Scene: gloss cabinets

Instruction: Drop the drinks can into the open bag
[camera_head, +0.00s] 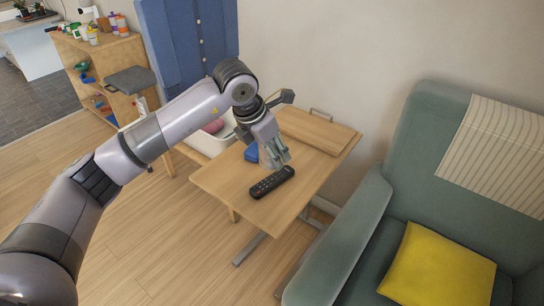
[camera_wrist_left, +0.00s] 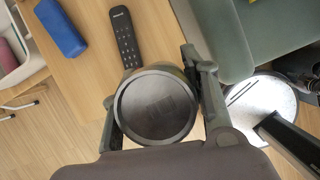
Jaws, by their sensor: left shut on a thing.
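My left gripper (camera_head: 274,155) hangs over the small wooden side table in the head view, near the remote. In the left wrist view its two fingers are closed on either side of a round, dark-rimmed thing with a dark grey end face, which I take to be the drinks can (camera_wrist_left: 156,106). Its end faces the wrist camera. In the head view the can is hard to tell apart from the fingers. I cannot pick out an open bag in either view. My right gripper is not in view.
The wooden side table (camera_head: 218,185) carries a black remote (camera_head: 272,183), a blue case (camera_head: 251,153) and a wooden board (camera_head: 312,128). A white bin (camera_head: 208,144) with something pink inside stands behind it. A green armchair (camera_head: 345,235) with a yellow cushion (camera_head: 438,268) is close on the right.

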